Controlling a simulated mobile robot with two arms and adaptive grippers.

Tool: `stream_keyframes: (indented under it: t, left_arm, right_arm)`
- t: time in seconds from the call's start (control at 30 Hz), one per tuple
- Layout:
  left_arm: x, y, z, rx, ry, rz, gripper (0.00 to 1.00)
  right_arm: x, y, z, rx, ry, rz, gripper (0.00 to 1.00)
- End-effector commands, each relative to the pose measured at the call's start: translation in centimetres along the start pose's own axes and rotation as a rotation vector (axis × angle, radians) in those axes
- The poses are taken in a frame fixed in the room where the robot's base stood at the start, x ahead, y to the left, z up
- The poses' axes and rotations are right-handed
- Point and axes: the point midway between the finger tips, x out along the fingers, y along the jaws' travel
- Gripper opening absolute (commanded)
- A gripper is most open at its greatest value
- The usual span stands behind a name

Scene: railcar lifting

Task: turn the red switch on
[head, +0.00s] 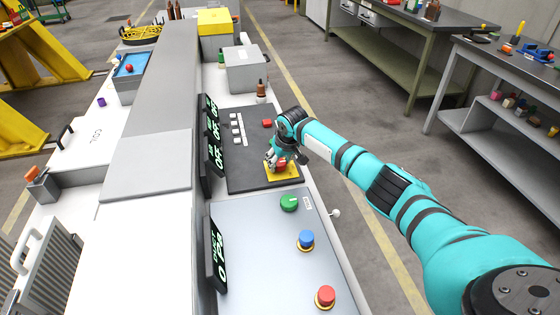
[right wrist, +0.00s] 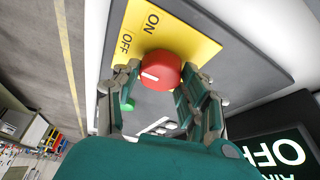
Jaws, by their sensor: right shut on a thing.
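The red switch (right wrist: 160,70) is a round red knob with a white mark, on a yellow plate (right wrist: 190,40) lettered ON and OFF. In the right wrist view it sits between the two fingers of my right gripper (right wrist: 166,76), which is shut on it. In the head view the yellow plate (head: 283,178) lies on the dark panel, and my right gripper (head: 280,160) covers most of the red switch (head: 282,167). I cannot tell exactly which label the white mark points to. My left gripper is not in view.
The dark panel (head: 245,130) carries white switches and a small red button (head: 267,123). Displays beside it read OFF (head: 216,156). The nearer grey panel has a green knob (head: 289,203), a blue button (head: 306,239) and a red button (head: 325,296). Workbenches stand across the aisle.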

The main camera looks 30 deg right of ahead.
Motion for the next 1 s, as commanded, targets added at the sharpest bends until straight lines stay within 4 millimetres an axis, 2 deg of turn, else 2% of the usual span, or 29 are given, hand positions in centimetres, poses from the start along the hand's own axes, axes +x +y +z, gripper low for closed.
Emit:
stream_keyframes:
  t: [0.37,0.7,1.0]
  left_arm:
    - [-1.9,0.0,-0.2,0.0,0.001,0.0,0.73]
    - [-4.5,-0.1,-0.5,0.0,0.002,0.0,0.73]
    - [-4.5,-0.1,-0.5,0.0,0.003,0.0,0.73]
  right_arm:
    - [-0.3,-0.2,-0.1,0.104,-0.003,0.04,0.11]
    - [-0.2,-0.5,-0.1,0.374,-0.005,0.152,0.11]
    - [0.2,-0.6,0.0,0.633,-0.004,0.26,0.11]
